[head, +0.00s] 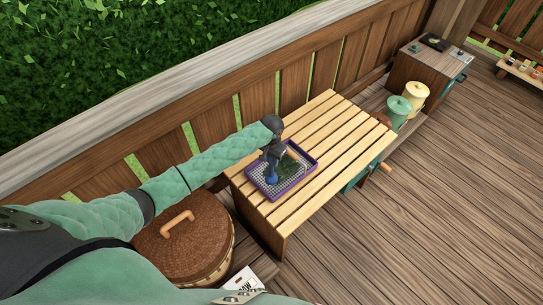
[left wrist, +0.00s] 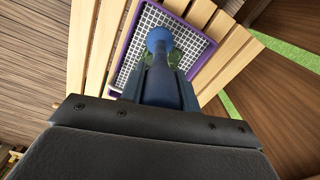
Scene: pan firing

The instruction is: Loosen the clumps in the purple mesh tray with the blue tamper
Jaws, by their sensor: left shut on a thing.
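The purple mesh tray (head: 300,184) lies on the slatted wooden table, with dark green clumps (head: 288,166) on its mesh. In the left wrist view, the tray (left wrist: 205,52) shows a white grid and a purple rim. My left gripper (head: 273,165) is over the tray. It is shut on the blue tamper (head: 271,180), which is held over the tray's left part. The tamper also shows in the left wrist view (left wrist: 160,48), its round end towards the mesh. I cannot tell whether it touches the mesh. My right gripper is not in view.
The slatted table (head: 335,125) has bare room to the upper right of the tray. A lidded wicker basket (head: 185,238) stands left of the table. Green (head: 398,108) and yellow (head: 415,92) canisters stand beyond its right end. A wooden railing (head: 255,90) runs behind.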

